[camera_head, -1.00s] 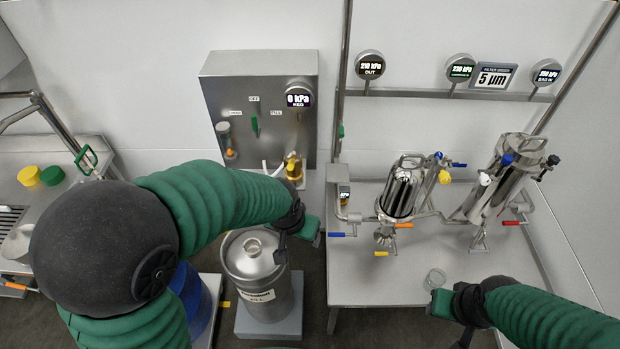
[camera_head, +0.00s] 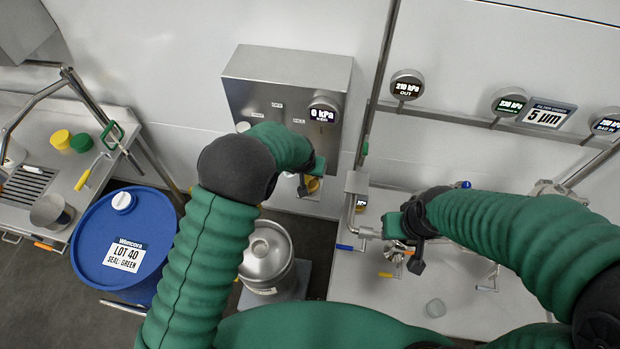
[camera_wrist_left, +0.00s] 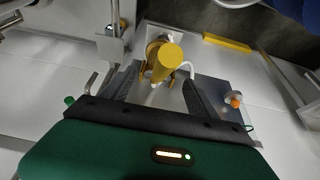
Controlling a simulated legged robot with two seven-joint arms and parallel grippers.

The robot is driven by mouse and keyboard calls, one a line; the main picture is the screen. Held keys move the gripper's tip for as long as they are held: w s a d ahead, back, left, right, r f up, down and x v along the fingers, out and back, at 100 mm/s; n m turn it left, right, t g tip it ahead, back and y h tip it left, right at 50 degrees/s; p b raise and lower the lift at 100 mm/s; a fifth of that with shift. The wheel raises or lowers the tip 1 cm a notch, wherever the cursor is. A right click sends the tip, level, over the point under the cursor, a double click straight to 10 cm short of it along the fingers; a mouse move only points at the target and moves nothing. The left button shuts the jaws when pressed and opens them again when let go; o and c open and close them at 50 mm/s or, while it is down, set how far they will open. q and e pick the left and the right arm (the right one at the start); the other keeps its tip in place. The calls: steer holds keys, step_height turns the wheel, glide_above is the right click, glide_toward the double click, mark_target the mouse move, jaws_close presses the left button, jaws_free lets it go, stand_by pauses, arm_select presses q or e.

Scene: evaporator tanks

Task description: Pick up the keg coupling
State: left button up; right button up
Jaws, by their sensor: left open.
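The keg coupling, a yellow and brass-coloured fitting (camera_wrist_left: 167,62), hangs at the lower part of the grey wall panel. It shows in the head view (camera_head: 313,185), partly hidden by my gripper. My left gripper (camera_wrist_left: 160,78) is open, with one finger on each side of the coupling in the left wrist view. I cannot tell whether either finger touches it. In the head view my left gripper (camera_head: 308,182) is in front of the panel's lower edge. My right gripper (camera_head: 408,240) is over the steel bench; its jaws are too unclear to read.
The steel keg (camera_head: 266,255) stands below the panel (camera_head: 283,75), partly behind my left arm. A blue drum (camera_head: 100,225) stands to the left. A sink counter (camera_head: 95,125) is far left.

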arm_select(q)
steer(key=p+x, duration=0.1)
steer(key=x, duration=0.3)
steer(key=shift+w+f, duration=0.2)
steer(key=shift+w, duration=0.1)
steer(key=shift+w+d+f, duration=0.2)
steer(key=shift+d+f, duration=0.1)
steer(key=shift+f, duration=0.05)
steer(key=shift+d+r, duration=0.1)
steer(key=shift+s+r, duration=0.1)
steer(key=shift+s, duration=0.1)
steer(key=c, duration=1.1)
jaws_close()
